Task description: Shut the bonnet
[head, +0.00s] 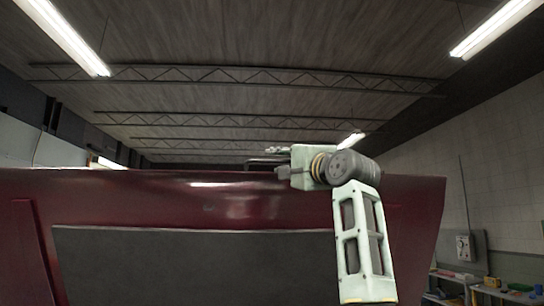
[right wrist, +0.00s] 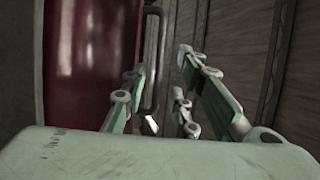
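The bonnet (head: 250,205) is a wide dark red panel standing raised across the head view, with a dark grey lining (head: 190,265) facing me. My right arm reaches up in front of its right half. My right gripper (head: 272,152) is at the bonnet's top edge, partly hidden by my wrist. In the right wrist view its fingers (right wrist: 165,85) are spread apart with nothing clearly held. The red bonnet surface (right wrist: 90,55) is left of them, and a dark bar-like edge (right wrist: 153,60) runs between them. I cannot tell whether they touch it. My left gripper is out of view.
Shelves with small coloured items (head: 460,290) stand at the lower right by a pale brick wall (head: 430,150). A small white wall box (head: 464,247) hangs above them. The space above the bonnet is clear up to the ceiling trusses and lamps.

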